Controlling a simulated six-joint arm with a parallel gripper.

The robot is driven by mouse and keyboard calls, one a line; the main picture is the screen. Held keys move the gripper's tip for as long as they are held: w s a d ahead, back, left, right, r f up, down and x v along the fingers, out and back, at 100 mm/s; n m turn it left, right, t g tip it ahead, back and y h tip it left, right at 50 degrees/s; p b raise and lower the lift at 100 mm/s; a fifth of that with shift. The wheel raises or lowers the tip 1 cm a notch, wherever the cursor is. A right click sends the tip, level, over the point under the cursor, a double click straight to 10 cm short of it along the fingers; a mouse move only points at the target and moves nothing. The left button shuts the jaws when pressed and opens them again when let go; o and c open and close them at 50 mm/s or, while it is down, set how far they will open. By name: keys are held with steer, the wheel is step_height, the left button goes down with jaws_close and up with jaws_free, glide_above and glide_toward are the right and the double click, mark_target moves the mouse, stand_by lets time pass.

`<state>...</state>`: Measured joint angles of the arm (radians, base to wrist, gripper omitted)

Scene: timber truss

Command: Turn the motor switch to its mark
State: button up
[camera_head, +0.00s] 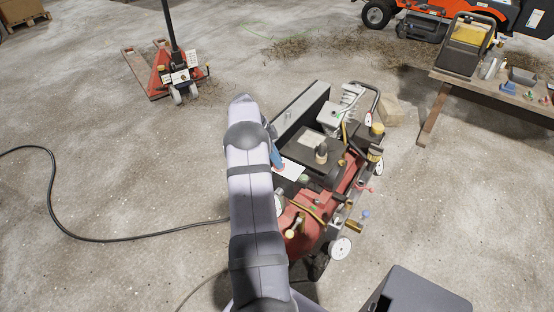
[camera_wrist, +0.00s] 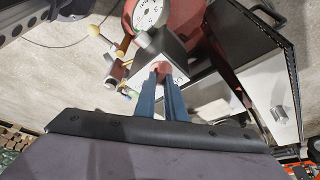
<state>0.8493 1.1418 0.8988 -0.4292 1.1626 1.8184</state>
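In the wrist view, the motor switch (camera_wrist: 162,67) shows as a small reddish piece on the face of a grey box (camera_wrist: 173,48). My gripper (camera_wrist: 162,74) has its two blue fingers close together, with the reddish piece between their tips. They look shut on it, though the fingertips hide part of it. Any mark for the switch cannot be made out. In the head view, my arm covers the switch, and only a bit of blue finger shows beside the compressor (camera_head: 303,222).
A round gauge (camera_wrist: 152,13) and brass fittings (camera_wrist: 117,73) sit close to the fingers. A pallet jack (camera_head: 172,72) stands at the back left, and a bench (camera_head: 478,92) at the right. A black hose (camera_head: 90,238) lies on the floor.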

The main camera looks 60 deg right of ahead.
steer(key=shift+n, duration=0.3)
jaws_close()
steer(key=n+b, duration=0.1)
steer(key=n, duration=0.1)
steer(key=n+t+h+b, duration=0.1)
steer(key=n, duration=0.2)
steer(key=shift+s+a+t, duration=0.1)
steer(key=shift+s+t, duration=0.05)
steer(key=shift+t, duration=0.15)
steer(key=n+t, duration=0.1)
steer(key=n, duration=0.3)
steer(key=shift+s+n+t+h, duration=0.15)
steer(key=shift+n+t+h, duration=0.15)
steer(key=shift+t+h, duration=0.1)
steer(key=o, duration=0.7)
jaws_free()
steer(key=shift+c, duration=0.2)
steer(key=shift+r, duration=0.1)
steer(key=v, duration=0.7)
steer(key=shift+a+r+n, duration=0.1)
steer(key=shift+n, duration=0.2)
